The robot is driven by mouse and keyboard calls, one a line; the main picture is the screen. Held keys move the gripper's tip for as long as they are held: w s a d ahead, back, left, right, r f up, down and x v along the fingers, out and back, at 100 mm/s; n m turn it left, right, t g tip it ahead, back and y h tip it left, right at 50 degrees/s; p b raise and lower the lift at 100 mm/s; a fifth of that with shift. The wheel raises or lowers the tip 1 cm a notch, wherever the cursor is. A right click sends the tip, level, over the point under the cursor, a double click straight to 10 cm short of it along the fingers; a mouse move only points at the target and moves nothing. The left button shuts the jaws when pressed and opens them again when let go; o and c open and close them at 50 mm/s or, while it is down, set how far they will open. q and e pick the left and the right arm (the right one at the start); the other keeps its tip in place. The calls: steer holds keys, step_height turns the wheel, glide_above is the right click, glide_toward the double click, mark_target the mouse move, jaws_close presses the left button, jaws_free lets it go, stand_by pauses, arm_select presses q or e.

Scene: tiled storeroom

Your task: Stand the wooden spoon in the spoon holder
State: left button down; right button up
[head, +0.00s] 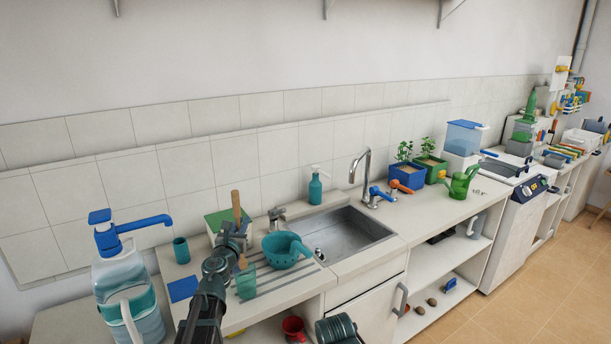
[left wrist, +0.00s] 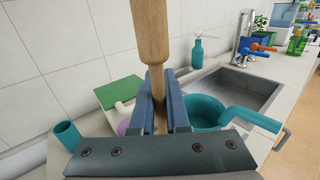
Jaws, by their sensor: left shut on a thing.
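The wooden spoon (head: 236,205) is upright in my left gripper (head: 236,232), which is shut on it. In the left wrist view the spoon (left wrist: 151,35) rises between the two fingers (left wrist: 160,100). In the head view its lower part shows below the fingers, just above a translucent green cup (head: 246,284) on the ribbed drainboard. This cup may be the spoon holder. I cannot tell whether the spoon's lower end is inside it. An opaque teal cup (head: 181,250) stands farther left, apart from the spoon; it also shows in the left wrist view (left wrist: 66,137).
A green-topped box (head: 222,221) is behind the gripper. A large water bottle with a blue pump (head: 130,295) stands at left. A soap bottle (head: 315,188) and tap are behind the sink.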

arm_select(q)
steer(key=shift+r+n+y, duration=0.15)
steer(key=shift+n+y, duration=0.15)
steer(key=shift+y, duration=0.2)
step_height(320, 180, down, 10)
steer(key=b, duration=1)
steer(key=shift+f, duration=0.25)
steer(key=c, duration=0.9)
jaws_free()
steer(key=shift+r, duration=0.1)
steer(key=shift+r, duration=0.15)
steer(key=s, duration=1.2)
